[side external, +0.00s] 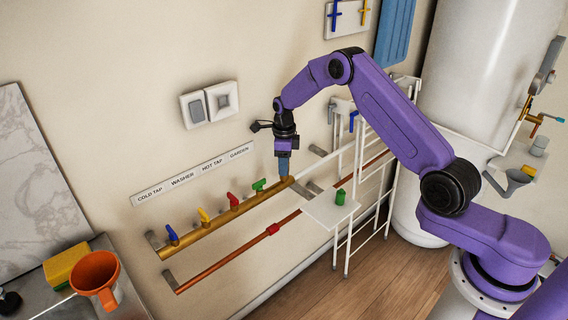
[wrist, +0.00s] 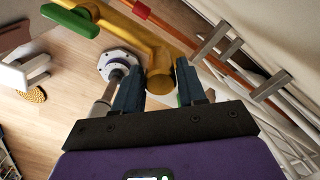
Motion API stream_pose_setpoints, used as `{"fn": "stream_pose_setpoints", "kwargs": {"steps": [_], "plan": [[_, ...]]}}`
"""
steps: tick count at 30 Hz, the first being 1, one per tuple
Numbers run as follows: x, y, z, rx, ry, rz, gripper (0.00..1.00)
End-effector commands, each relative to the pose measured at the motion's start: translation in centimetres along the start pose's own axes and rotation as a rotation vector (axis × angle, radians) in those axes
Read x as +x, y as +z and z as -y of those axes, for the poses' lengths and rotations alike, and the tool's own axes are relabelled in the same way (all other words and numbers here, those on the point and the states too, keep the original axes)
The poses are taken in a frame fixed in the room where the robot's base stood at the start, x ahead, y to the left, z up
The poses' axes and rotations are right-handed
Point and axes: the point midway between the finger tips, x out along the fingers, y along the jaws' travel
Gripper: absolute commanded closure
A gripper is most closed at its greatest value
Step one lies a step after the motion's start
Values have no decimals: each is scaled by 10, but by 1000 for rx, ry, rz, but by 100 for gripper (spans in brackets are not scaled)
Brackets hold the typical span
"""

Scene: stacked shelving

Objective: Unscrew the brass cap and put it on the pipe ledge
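The brass pipe (side external: 215,225) runs along the wall and slopes up to the right; it also crosses the top of the wrist view (wrist: 128,32). The brass cap (wrist: 159,84) is at the pipe's near end in the wrist view. My gripper (side external: 284,173) points down at the pipe's right end. In the wrist view, my gripper's two blue fingers (wrist: 158,65) stand apart on either side of the cap; whether they press on it cannot be told. A small white ledge (side external: 318,213) sits below and right of the pipe end, with a green object (side external: 340,197) on it.
Blue, yellow, red and green tap handles (side external: 234,200) stand along the brass pipe. A copper pipe (side external: 225,262) runs below it. A white rack (side external: 360,205) stands to the right. An orange funnel (side external: 95,275) and yellow block (side external: 66,268) are at lower left.

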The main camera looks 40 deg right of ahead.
Motion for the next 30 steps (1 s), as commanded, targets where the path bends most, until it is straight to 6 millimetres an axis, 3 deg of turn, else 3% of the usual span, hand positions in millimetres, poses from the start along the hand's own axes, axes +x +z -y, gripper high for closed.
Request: {"fn": "stream_pose_setpoints", "kwargs": {"steps": [1,3,10,30], "plan": [[0,0,0,0,0,0,78],[0,0,0,-1,0,0,93],[0,0,0,-74,0,0,93],[0,-1,0,-865,0,0,93]]}}
